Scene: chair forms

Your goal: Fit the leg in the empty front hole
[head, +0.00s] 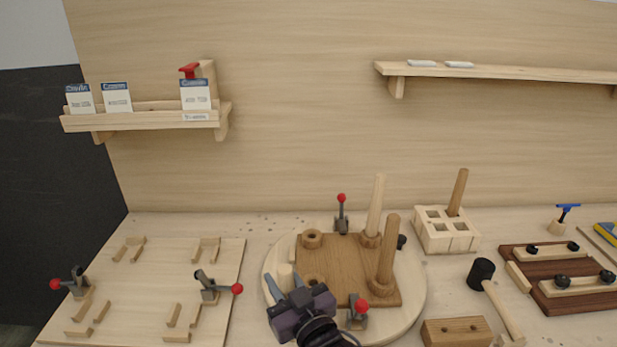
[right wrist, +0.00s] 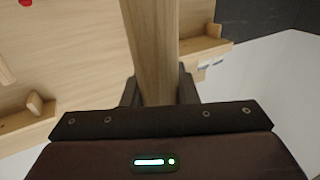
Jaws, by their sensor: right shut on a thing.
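The brown square seat (head: 340,262) lies on a round pale board. Two legs stand in its right side: a pale one (head: 376,205) at the back and a browner one (head: 387,250) at the front. The back left socket ring (head: 312,238) has no leg in it. The front left corner is partly hidden by my right gripper (head: 284,282). That gripper is shut on a pale leg (head: 286,275), of which only a short end shows here. The leg (right wrist: 152,50) runs up between the fingers in the right wrist view. I cannot tell whether it touches the seat.
Red-knobbed clamps stand behind (head: 341,215) and in front (head: 358,312) of the seat. A pale slotted block (head: 430,240) holds another leg (head: 458,190). A mallet (head: 482,274) and a two-holed block (head: 456,332) lie to the right. A jig board (head: 150,280) is at left.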

